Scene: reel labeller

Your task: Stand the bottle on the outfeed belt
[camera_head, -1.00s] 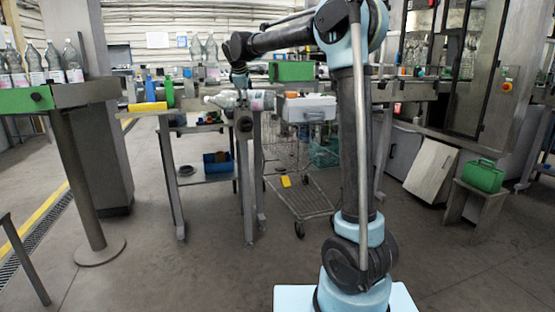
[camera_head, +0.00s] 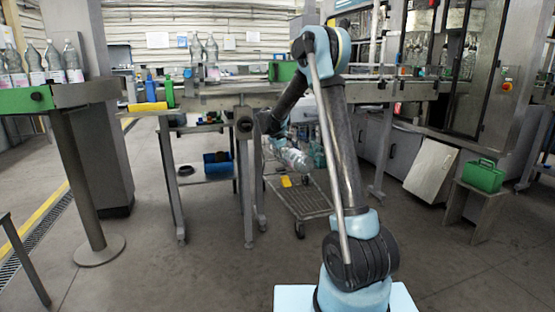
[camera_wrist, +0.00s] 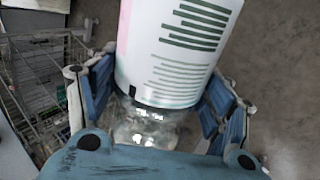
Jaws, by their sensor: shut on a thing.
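A clear plastic bottle (camera_head: 297,159) with a white label is held in my gripper (camera_head: 282,140), in front of the wire cart in the head view. It lies tilted, nearly on its side, clear of the floor. In the wrist view the bottle (camera_wrist: 175,45) is large between the blue fingers of my gripper (camera_wrist: 155,95), which are shut on it; its label has green lines and a pink edge. One end runs out of the picture. A belt with a green end (camera_head: 22,100) at the left carries several labelled bottles upright. Which belt is the outfeed is not marked.
A long conveyor (camera_head: 225,97) crosses the middle, with bottles (camera_head: 205,58) standing behind it. A wire cart (camera_head: 300,202) stands below my gripper. A blue bin (camera_head: 217,162) sits on a low shelf. A green case (camera_head: 483,176) is at the right. The front floor is clear.

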